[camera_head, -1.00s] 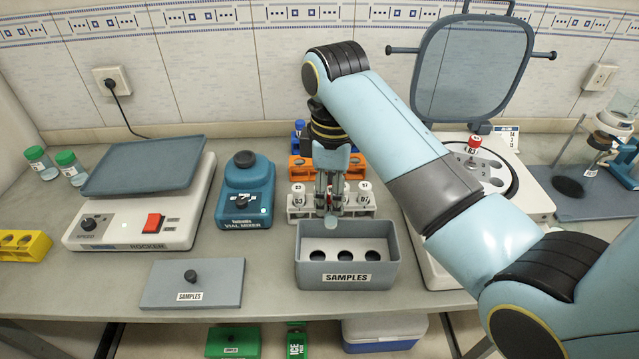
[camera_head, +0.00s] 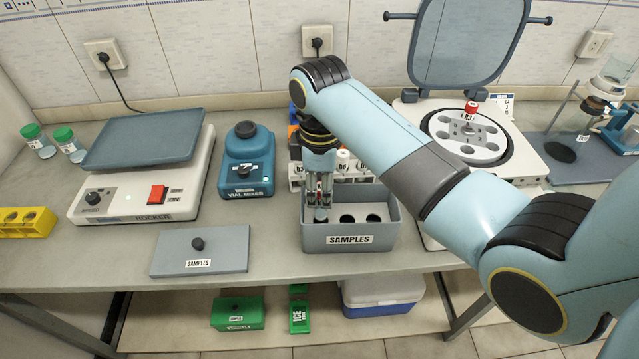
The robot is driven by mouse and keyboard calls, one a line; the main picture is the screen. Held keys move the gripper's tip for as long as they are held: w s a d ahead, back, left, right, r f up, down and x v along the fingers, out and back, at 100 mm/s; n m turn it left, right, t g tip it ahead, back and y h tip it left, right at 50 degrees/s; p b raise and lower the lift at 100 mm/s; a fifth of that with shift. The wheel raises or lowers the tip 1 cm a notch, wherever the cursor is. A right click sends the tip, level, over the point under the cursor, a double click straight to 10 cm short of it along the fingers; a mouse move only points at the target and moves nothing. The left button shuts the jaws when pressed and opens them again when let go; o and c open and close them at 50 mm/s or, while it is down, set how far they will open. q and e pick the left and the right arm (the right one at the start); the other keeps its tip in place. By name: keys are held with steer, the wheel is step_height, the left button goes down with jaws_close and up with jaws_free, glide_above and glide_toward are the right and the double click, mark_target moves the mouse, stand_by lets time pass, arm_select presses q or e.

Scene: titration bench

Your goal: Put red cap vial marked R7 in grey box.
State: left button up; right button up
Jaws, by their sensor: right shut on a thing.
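The grey box (camera_head: 391,236), labelled SAMPLES, stands open on the bench with several holes in a row inside. My right gripper (camera_head: 318,207) is shut on a vial with a little red showing between the fingers; its marking cannot be read. The fingers reach down into the box at its left hole. The fingers hide most of the vial, and I cannot tell how deep it sits. Another red-capped vial (camera_head: 470,109) stands upright on the round rotor of the white machine at right; its label is too small to read surely. My left gripper is not in view.
The grey SAMPLES lid (camera_head: 225,261) lies left of the box. A white rack (camera_head: 295,180) of white-capped vials stands close behind the box. The blue vial mixer (camera_head: 246,172) and the rocker (camera_head: 140,195) are at left. The bench front is clear.

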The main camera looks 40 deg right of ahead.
mark_target(320, 206)
steer(key=shift+f, duration=0.2)
stand_by(0.4)
steer(key=shift+f, duration=0.35)
stand_by(0.4)
steer(key=shift+f+b, duration=0.7)
steer(key=shift+f, duration=1.05)
